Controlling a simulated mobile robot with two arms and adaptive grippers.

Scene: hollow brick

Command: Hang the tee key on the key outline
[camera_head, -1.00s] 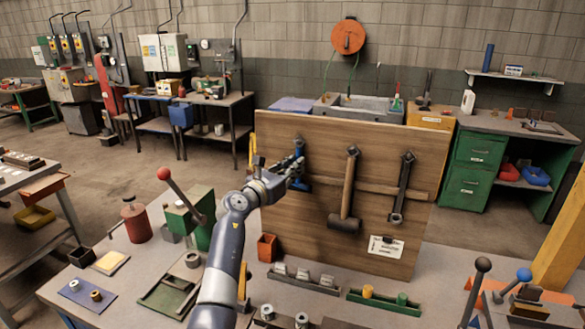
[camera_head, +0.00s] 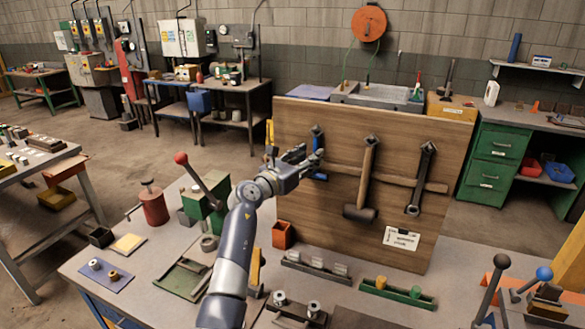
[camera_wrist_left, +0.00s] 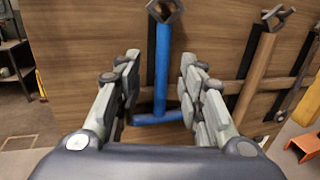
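The blue tee key (camera_head: 318,145) hangs upright against the wooden board, its top at a diamond-shaped metal hook (camera_head: 316,130). The left wrist view shows its long blue shaft (camera_wrist_left: 162,65) below the hook and its blue crossbar at the bottom. My left gripper (camera_head: 312,161) is in front of the board at the key. In the left wrist view my left gripper's fingers (camera_wrist_left: 160,82) are spread, one on each side of the shaft, with gaps to it. My right gripper is not in view.
A hammer (camera_head: 366,180) and a wrench (camera_head: 420,178) hang to the right on the wooden board (camera_head: 300,225). A red-knobbed lever (camera_head: 200,180), a red can (camera_head: 153,206) and an orange bin (camera_head: 282,235) stand on the bench left of and below the board.

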